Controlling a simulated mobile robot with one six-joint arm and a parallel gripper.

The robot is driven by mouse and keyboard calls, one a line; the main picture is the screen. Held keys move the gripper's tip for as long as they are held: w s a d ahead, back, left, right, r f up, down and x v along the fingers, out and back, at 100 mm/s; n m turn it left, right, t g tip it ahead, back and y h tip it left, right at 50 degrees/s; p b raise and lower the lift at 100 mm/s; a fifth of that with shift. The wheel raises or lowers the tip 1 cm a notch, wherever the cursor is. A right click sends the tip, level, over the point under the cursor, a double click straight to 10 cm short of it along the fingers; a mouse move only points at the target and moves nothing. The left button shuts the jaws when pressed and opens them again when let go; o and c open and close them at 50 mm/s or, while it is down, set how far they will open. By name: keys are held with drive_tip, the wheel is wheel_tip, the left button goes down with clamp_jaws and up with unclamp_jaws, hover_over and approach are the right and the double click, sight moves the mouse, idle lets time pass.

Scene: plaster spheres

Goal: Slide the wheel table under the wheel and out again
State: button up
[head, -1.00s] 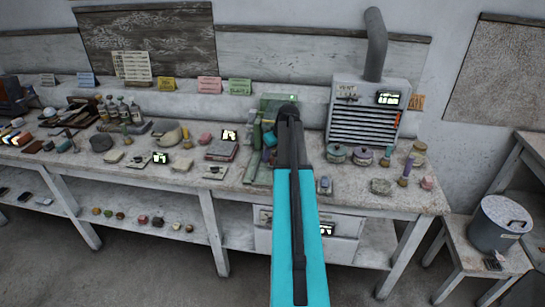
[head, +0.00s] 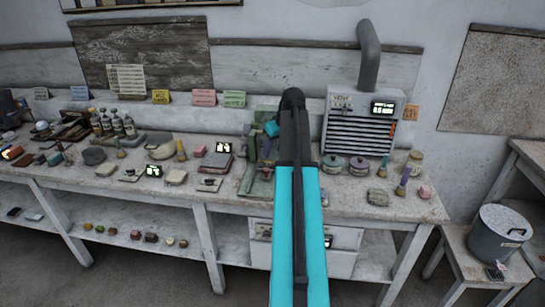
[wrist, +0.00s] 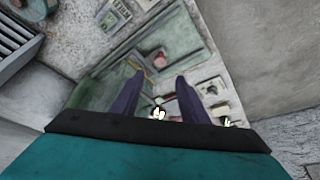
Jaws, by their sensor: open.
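A green machine (head: 249,178) stands on the bench, partly hidden behind my arm in the head view. I cannot clearly pick out the wheel or the wheel table on it. In the wrist view a green framed panel (wrist: 178,38) with small pale and pinkish parts lies beyond my fingers. My gripper (wrist: 158,88) is open, its two dark fingers apart, with nothing visibly held between them. Whether the fingers touch anything is unclear. In the head view my own arm hides the gripper.
A grey slatted cabinet (head: 360,125) with a duct stands right of the machine. Lidded round pots (head: 334,163) sit before it. Small blocks, tools and bottles (head: 118,124) crowd the bench to the left. A metal bucket (head: 499,233) stands on a stool at the right.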

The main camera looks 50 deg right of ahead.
drive_tip(key=shift+v, duration=1)
